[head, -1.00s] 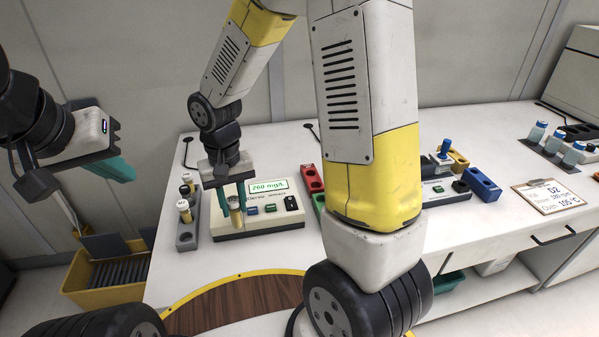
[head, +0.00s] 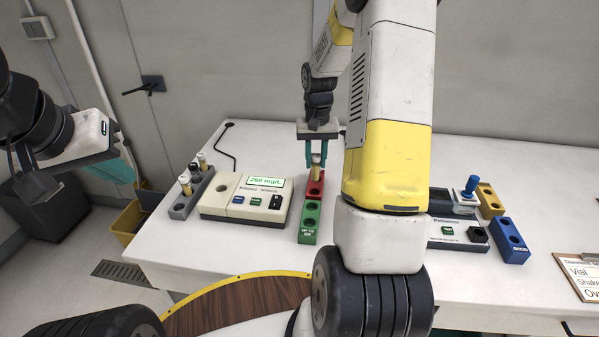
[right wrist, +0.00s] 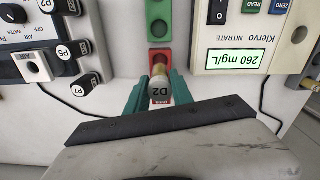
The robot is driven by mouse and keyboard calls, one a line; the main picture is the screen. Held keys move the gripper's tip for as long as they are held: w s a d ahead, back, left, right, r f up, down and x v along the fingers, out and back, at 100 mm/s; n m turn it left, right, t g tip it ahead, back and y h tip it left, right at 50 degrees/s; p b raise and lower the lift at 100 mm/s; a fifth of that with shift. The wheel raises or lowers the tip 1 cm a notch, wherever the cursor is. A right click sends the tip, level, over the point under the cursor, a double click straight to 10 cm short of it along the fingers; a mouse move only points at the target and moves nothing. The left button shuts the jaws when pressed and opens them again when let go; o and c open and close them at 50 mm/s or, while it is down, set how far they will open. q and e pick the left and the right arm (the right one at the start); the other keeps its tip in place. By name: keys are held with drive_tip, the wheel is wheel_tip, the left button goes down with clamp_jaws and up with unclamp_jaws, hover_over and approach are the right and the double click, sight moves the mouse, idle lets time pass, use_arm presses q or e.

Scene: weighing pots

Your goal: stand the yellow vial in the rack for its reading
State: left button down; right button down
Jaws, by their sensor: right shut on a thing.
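My right gripper (head: 318,158) is shut on a vial (head: 319,173) with yellowish contents and a pale cap marked D2; the vial also shows in the right wrist view (right wrist: 159,82). It is upright at the red rack (head: 315,190), over the end away from the green rack (head: 310,222). I cannot tell whether its base is inside a hole. One hole of the red rack shows empty in the right wrist view (right wrist: 150,59). My left gripper (head: 124,160) is off to the left, away from the bench things; its jaw gap is not clear.
The nitrate meter (head: 222,208) reads 260 mg/L, left of the red and green racks. A grey rack (head: 181,212) with several vials stands further left. Right are a second instrument (head: 446,243), a blue rack (head: 511,247) and a yellow rack (head: 489,203). The bench front is clear.

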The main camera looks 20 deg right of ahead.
drive_tip(key=shift+f, duration=3.55)
drive_tip(key=shift+f, duration=0.15)
drive_tip(key=c, duration=1.1)
unclamp_jaws()
wheel_tip(320, 180, up, 12)
drive_tip(key=shift+a+r, duration=0.1)
drive_tip(key=shift+r, duration=0.15)
wheel_tip(320, 180, up, 7)
drive_tip(key=t, duration=0.1)
hover_over(315, 179)
drive_tip(key=s+a, duration=0.3)
drive_tip(key=s+a+r+n+t+y, duration=0.1)
drive_tip(key=s+a+r, duration=0.3)
drive_tip(key=s, duration=0.5)
drive_tip(key=s+a+r+n+t+y, duration=0.1)
drive_tip(key=s+a+r+t, duration=0.3)
drive_tip(key=s, duration=0.5)
drive_tip(key=shift+s+a+r+n, duration=0.4)
drive_tip(key=shift+a+r+n, duration=0.3)
drive_tip(key=shift+n, duration=0.1)
